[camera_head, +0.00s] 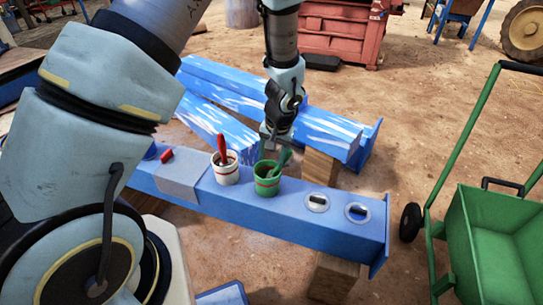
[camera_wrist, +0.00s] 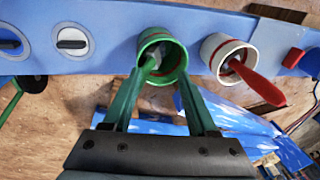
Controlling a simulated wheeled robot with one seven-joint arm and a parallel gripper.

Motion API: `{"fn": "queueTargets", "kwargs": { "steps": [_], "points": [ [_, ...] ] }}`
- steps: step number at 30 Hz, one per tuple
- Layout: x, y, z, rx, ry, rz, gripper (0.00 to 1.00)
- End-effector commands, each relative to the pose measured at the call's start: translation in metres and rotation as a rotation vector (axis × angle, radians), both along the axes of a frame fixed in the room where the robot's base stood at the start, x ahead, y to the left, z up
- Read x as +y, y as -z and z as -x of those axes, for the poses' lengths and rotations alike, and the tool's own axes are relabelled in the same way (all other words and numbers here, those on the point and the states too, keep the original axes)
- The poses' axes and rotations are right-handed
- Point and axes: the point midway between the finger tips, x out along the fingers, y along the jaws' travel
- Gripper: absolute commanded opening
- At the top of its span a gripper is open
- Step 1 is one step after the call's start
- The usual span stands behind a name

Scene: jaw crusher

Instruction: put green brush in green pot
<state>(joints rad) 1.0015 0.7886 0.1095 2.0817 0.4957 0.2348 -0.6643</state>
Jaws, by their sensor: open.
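The green pot (camera_head: 267,181) has a red band and stands on the blue beam. My gripper (camera_head: 271,143) points down just above and behind the pot. In the wrist view my gripper (camera_wrist: 160,78) is open, its two green fingers apart, with nothing clearly held between them.
A white pot (camera_head: 226,174) with a red brush (camera_head: 222,148) stands close beside the green one. Two round fittings (camera_head: 317,203) lie to the right on the blue beam (camera_head: 290,221). A green cart (camera_head: 500,245) stands at right.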

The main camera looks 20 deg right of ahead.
Motion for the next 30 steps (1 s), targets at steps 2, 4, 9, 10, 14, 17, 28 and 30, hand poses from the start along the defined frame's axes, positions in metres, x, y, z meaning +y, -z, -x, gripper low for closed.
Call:
{"fn": "queueTargets", "kwargs": {
  "steps": [2,4,9,10,14,17,28,30],
  "points": [
    [0.000,0.000,0.000,0.000,0.000,0.000,0.58],
    [0.000,0.000,0.000,0.000,0.000,0.000,0.58],
    [0.000,0.000,0.000,0.000,0.000,0.000,0.58],
    [0.000,0.000,0.000,0.000,0.000,0.000,0.58],
    [0.000,0.000,0.000,0.000,0.000,0.000,0.58],
    [-0.002,0.001,0.005,0.000,0.002,0.000,0.58],
    [-0.006,0.000,0.019,0.000,0.000,0.000,0.58],
    [-0.006,0.000,0.019,0.000,0.000,0.000,0.58]
  ]
}}
